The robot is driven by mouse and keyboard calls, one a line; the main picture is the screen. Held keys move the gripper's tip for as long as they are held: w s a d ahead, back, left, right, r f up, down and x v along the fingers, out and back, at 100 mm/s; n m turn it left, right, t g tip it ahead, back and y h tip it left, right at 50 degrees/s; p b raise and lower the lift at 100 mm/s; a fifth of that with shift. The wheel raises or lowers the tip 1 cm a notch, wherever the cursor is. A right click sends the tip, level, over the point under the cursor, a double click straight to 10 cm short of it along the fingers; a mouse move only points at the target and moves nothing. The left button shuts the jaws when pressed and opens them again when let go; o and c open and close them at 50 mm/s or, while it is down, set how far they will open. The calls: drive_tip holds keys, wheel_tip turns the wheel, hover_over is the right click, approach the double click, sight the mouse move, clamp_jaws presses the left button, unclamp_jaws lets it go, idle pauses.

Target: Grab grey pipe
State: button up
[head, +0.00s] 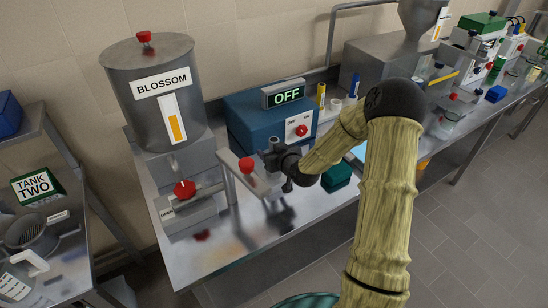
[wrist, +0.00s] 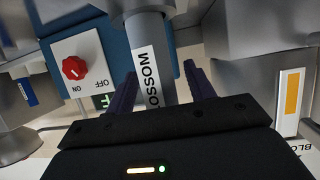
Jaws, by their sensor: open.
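A grey pipe (wrist: 150,40) with a white BLOSSOM label runs down the middle of the wrist view. My gripper (wrist: 160,88) is open, with one dark finger on each side of the pipe, and gaps show between the fingers and the pipe. The pipe's lower end is hidden behind the gripper body. In the head view my gripper (head: 280,163) is over the bench beside the red-knobbed grey block, and it largely hides whatever is between its fingers.
A grey BLOSSOM tank (head: 150,85) stands left of my gripper, with a red-knobbed valve (head: 184,190) below. A blue box (head: 250,120) with an OFF display is behind. A red-knobbed grey block (head: 245,172) is close to my gripper. The bench (head: 215,255) front is mostly clear.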

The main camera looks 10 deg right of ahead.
drive_tip(key=c, duration=1.1)
drive_tip(key=shift+r, duration=0.1)
wheel_tip(320, 180, up, 10)
drive_tip(key=shift+f+b, duration=0.1)
drive_tip(key=shift+b, duration=0.4)
